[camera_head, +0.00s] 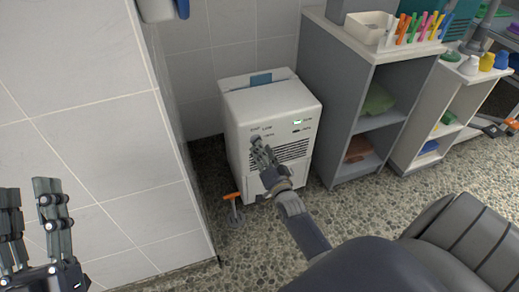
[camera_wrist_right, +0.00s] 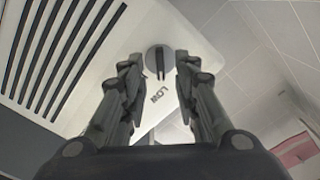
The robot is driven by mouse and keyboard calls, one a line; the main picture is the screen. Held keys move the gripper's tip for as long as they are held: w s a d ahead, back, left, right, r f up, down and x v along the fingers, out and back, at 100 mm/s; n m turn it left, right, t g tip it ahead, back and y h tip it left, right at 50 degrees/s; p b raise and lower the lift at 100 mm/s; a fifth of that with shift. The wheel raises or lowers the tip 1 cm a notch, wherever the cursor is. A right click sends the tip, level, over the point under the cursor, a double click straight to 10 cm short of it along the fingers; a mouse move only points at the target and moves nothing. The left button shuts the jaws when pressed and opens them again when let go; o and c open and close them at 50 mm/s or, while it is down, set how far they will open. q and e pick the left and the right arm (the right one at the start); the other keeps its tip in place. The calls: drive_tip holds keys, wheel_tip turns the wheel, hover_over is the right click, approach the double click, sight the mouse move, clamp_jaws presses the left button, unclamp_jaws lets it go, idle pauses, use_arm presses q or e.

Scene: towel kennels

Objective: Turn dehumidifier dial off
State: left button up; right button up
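The dehumidifier (camera_head: 245,108) is a white box with dark vent slats, standing on the floor beside the tiled wall. Its round grey dial (camera_wrist_right: 160,62) shows in the right wrist view, with a dark ridge running up and down the picture and the lettering "LOW" close by. My right gripper (camera_wrist_right: 159,66) is open, with its fingertips on either side of the dial and small gaps showing. In the head view the right gripper (camera_head: 262,150) is at the front panel and covers the dial area. My left gripper (camera_head: 32,218) is open and empty at the lower left.
A tiled wall (camera_head: 110,150) stands close on the left. A grey shelf unit (camera_head: 335,125) stands close on the dehumidifier's right, with a white bin (camera_head: 367,27) on top. An orange-handled tool (camera_head: 232,197) is by the dehumidifier's lower left. Pebbled floor lies in front.

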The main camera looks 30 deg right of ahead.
use_arm(q)
drive_tip(key=shift+s+a+r+t+h+b, duration=0.2)
drive_tip(key=shift+s+r+t+h+b, duration=0.3)
drive_tip(key=shift+s+r+t, duration=0.9)
use_arm(e)
drive_tip(key=shift+x, duration=1.4)
use_arm(q)
drive_tip(key=shift+s+r, duration=0.15)
drive_tip(key=shift+r, duration=0.05)
use_arm(e)
clamp_jaws()
